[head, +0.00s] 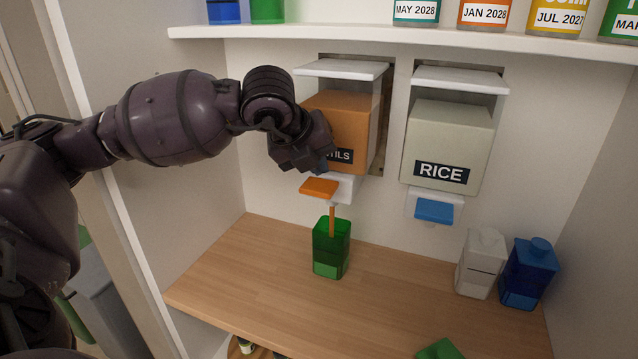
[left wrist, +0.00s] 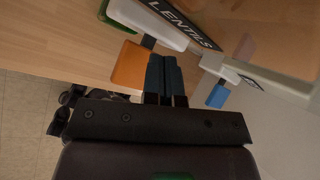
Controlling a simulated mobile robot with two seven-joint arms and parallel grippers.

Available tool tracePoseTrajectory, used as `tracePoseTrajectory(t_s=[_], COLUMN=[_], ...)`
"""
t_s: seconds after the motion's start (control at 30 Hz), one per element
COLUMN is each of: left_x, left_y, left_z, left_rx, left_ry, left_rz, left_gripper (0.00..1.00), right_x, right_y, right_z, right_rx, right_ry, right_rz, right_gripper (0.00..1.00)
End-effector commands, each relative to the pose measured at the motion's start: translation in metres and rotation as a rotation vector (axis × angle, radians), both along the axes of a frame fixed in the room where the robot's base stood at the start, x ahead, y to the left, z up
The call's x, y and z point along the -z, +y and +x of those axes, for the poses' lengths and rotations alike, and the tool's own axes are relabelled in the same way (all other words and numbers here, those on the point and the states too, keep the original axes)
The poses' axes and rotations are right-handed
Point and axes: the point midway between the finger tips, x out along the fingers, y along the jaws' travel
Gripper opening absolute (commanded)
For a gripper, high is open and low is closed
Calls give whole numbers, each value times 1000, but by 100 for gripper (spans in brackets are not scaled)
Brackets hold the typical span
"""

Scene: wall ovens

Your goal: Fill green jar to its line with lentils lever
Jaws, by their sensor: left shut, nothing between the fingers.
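The open green jar (head: 331,250) stands upright on the wooden counter below the lentils dispenser (head: 340,122). A thin orange stream (head: 332,221) runs from the spout down into the jar. The jar's lower part looks lighter green; I cannot tell its fill line or level for certain. The orange lentils lever (head: 319,187) sticks out under the dispenser; it also shows in the left wrist view (left wrist: 131,66). My left gripper (head: 318,162) is shut and empty, in front of the dispenser's label and just above the lever. In the left wrist view its fingertips (left wrist: 162,60) are beside the lever; contact is unclear.
The rice dispenser (head: 445,145) with its blue lever (head: 434,211) is to the right. A white jar (head: 481,264) and a blue jar (head: 528,274) stand at the counter's right. A green piece (head: 440,350) lies at the front edge. A shelf (head: 420,38) with containers runs above.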

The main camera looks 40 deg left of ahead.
Motion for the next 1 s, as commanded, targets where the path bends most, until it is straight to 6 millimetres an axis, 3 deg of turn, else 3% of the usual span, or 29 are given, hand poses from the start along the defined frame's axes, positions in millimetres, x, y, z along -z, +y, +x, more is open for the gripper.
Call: tracePoseTrajectory(t_s=[0.23,0.8,1.0], left_x=[-5,-49,-50], left_y=[0,0,0], left_z=[0,0,0], left_rx=[0,-1,0], left_ry=[-1,-3,0], left_rz=[0,-1,0], left_gripper=[0,0,0], right_x=[4,-26,-26], right_y=[-1,1,1], right_z=[-6,9,9], right_rx=[4,-3,-3], right_ry=[16,-28,-29], right_rz=[0,0,0], right_gripper=[100,100,100])
